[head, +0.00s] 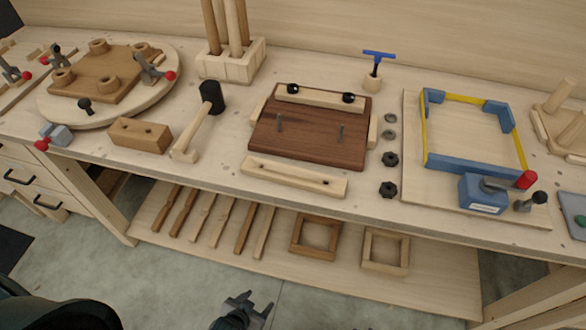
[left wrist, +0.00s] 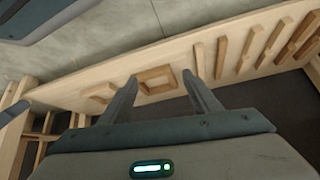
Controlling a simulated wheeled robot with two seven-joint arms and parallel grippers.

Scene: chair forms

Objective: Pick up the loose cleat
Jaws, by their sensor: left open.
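The loose cleat (head: 295,178) is a pale wooden strip with two holes, lying flat near the bench's front edge. It lies just in front of a dark brown board (head: 308,137) with two upright pins. A similar pale cleat (head: 320,97) with two black knobs sits along the board's back edge. My left gripper (head: 254,303) is open and empty, low in front of the bench and well short of the loose cleat. In the left wrist view its open jaws (left wrist: 160,78) face the lower shelf; I cannot see the loose cleat there. My right gripper is not in view.
A mallet (head: 200,120) and a wooden block (head: 139,135) lie left of the board. Two black knobs (head: 389,174) and a blue-cornered jig (head: 470,163) are to the right. The lower shelf (head: 340,275) juts out below, holding several slats and two square frames (head: 386,251).

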